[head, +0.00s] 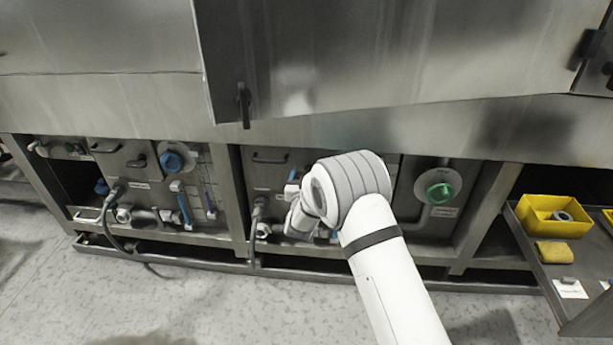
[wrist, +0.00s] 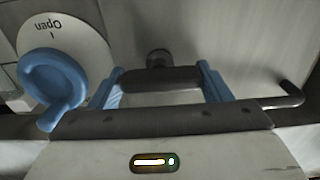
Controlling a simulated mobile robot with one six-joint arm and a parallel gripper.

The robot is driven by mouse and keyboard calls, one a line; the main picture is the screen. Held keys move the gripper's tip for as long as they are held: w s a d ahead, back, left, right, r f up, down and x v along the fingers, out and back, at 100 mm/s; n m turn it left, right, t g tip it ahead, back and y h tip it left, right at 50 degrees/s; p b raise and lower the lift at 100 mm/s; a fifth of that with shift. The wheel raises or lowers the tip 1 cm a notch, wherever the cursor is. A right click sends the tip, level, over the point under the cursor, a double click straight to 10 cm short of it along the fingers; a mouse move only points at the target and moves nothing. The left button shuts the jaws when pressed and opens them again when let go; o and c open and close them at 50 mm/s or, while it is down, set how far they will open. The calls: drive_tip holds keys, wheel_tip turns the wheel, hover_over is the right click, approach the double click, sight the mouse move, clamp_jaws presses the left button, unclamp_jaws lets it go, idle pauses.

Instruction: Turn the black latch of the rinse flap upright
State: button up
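In the wrist view, a dark bar (wrist: 160,78) lies across the gap between my gripper's (wrist: 160,70) two blue fingers. It appears to be the black latch, lying crosswise below a round black knob (wrist: 157,58) on the grey flap panel (wrist: 235,45). My gripper is open, its fingers wide apart, one near each end of the bar. I cannot tell whether they touch it. In the head view my arm hides the latch and most of my gripper, low at the middle washer bay.
A blue knob (wrist: 52,85) on a disc marked "Open" sits left of my fingers in the wrist view; a dark handle (wrist: 290,95) is at the right.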

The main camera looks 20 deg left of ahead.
drive_tip(key=c, duration=0.6)
drive_tip(key=shift+n, duration=0.3)
drive_tip(key=n, duration=0.3)
drive_tip(key=shift+n, duration=0.3)
drive_tip(key=n, duration=0.3)
drive_tip(key=shift+a+n, duration=0.1)
drive_tip(key=shift+n, duration=0.2)
drive_tip(key=n+p, duration=0.1)
drive_tip(key=n, duration=0.4)
drive_tip(key=shift+f, duration=0.15)
drive_tip(key=n+p, duration=0.1)
drive_tip(key=n, duration=0.4)
drive_tip(key=shift+a+f, duration=0.1)
